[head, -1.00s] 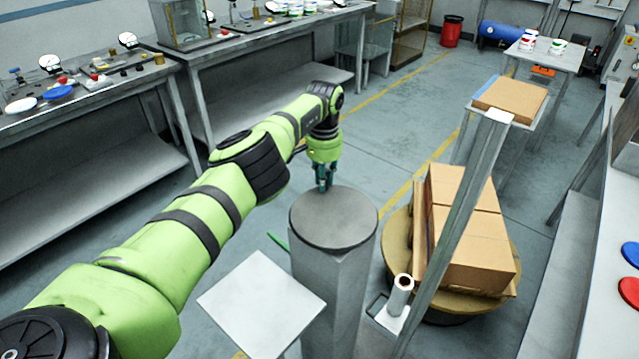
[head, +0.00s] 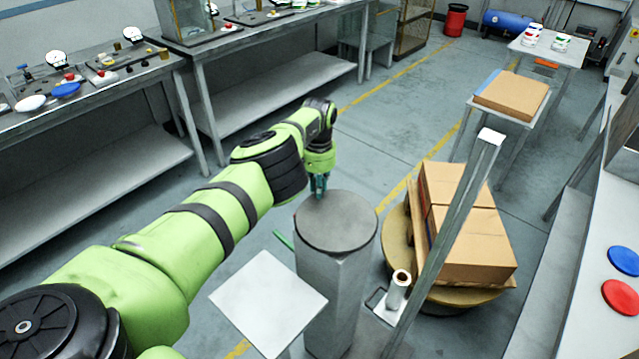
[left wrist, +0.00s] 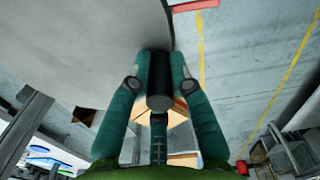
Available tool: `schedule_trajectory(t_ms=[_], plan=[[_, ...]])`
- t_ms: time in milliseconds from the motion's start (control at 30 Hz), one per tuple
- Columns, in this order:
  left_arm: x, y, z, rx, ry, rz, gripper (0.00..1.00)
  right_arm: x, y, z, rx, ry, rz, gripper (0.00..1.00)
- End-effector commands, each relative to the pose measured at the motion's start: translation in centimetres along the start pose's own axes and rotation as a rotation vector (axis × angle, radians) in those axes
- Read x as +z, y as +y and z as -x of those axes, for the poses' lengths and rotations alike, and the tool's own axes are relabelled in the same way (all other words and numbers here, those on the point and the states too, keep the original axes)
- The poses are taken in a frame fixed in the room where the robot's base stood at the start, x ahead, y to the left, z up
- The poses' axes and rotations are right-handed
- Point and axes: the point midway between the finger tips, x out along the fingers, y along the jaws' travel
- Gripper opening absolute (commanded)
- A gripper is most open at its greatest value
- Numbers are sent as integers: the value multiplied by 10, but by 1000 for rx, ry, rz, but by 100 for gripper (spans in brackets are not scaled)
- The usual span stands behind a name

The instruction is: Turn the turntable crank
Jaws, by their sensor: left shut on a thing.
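A grey round crank disc (head: 337,220) tops a grey pedestal (head: 328,300) in the middle of the head view. My left gripper (head: 319,188) points down at the disc's far rim, left of its middle. In the left wrist view its teal fingers are shut on a black cylindrical crank handle (left wrist: 160,85), beside the disc's pale face (left wrist: 80,45). The handle is hidden by the fingers in the head view. The round wooden turntable (head: 397,245) stands right of the pedestal and carries stacked cardboard boxes (head: 465,240) on a pallet. My right gripper is not in view.
A slanting grey post (head: 450,225) with a white roll (head: 398,290) at its foot stands before the turntable. A white square plate (head: 268,303) is left of the pedestal. Workbenches (head: 100,200) line the left. Open floor (head: 385,130) lies beyond.

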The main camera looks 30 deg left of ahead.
Motion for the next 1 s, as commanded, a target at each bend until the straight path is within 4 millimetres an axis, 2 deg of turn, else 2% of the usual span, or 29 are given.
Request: schedule_trajectory(t_ms=[200,233,267,300,767,867,1000], plan=[[2,-1,-2,-4,-6,0,0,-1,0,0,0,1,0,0],[2,-1,-2,-3,-5,0,29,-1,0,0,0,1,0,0],[2,-1,-2,-3,-5,0,41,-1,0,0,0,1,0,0],[2,-1,-2,-3,-5,0,45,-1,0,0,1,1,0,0],[0,0,0,0,0,-2,45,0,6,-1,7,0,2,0],[-2,1,-2,2,1,-13,45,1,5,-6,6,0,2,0],[-6,4,-6,5,2,-58,45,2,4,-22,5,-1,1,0]])
